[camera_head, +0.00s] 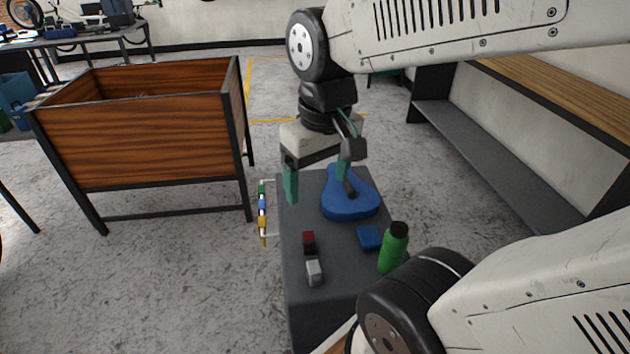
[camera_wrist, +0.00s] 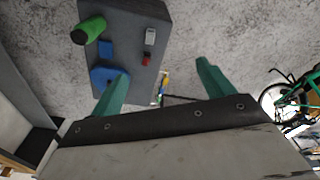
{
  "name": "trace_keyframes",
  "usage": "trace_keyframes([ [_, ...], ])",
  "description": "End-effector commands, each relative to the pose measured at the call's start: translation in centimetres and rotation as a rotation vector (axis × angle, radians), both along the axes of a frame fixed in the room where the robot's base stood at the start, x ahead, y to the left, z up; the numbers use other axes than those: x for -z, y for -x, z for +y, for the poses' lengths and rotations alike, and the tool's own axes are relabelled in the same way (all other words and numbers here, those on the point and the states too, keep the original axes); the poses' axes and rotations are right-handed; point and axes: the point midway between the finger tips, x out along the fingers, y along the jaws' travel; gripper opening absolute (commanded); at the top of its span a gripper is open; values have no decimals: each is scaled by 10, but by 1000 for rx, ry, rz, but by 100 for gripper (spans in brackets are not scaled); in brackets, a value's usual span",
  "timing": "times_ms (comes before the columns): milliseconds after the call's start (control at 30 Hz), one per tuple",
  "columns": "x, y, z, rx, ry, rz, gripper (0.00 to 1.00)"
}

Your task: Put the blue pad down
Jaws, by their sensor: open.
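A small flat blue block (camera_head: 369,238), which looks like the blue pad, lies on a dark grey bench top (camera_head: 335,268). It also shows in the wrist view (camera_wrist: 106,47), beside the green bottle. A larger rounded blue piece, like a saddle (camera_head: 349,205), lies farther back on the same top, with a dark part on it. It is partly covered by a finger in the wrist view (camera_wrist: 108,75). My gripper (camera_head: 318,190) has its green fingers wide apart, nothing between them, above the far end of the bench. It is apart from the small blue block.
A green bottle (camera_head: 393,248) with a black cap stands right of the small block. A red block (camera_head: 309,242) and a grey block (camera_head: 314,272) sit to its left. A rail with coloured pieces (camera_head: 262,205) is at the bench's left side. A wooden bin (camera_head: 150,140) stands left.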

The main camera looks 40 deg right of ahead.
Motion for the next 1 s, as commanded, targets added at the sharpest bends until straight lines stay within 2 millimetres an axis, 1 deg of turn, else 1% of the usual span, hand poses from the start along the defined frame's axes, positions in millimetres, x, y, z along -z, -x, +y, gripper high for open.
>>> trace_keyframes([
  [33, -6, 12, 8, -23, 2, -12, 80],
  [100, -11, 26, 16, -44, 3, -15, 80],
  [200, -15, 40, 21, -63, 4, -17, 80],
  [300, -17, 47, 23, -71, 4, -18, 80],
  [1000, -17, 48, 24, -71, 4, -17, 80],
])
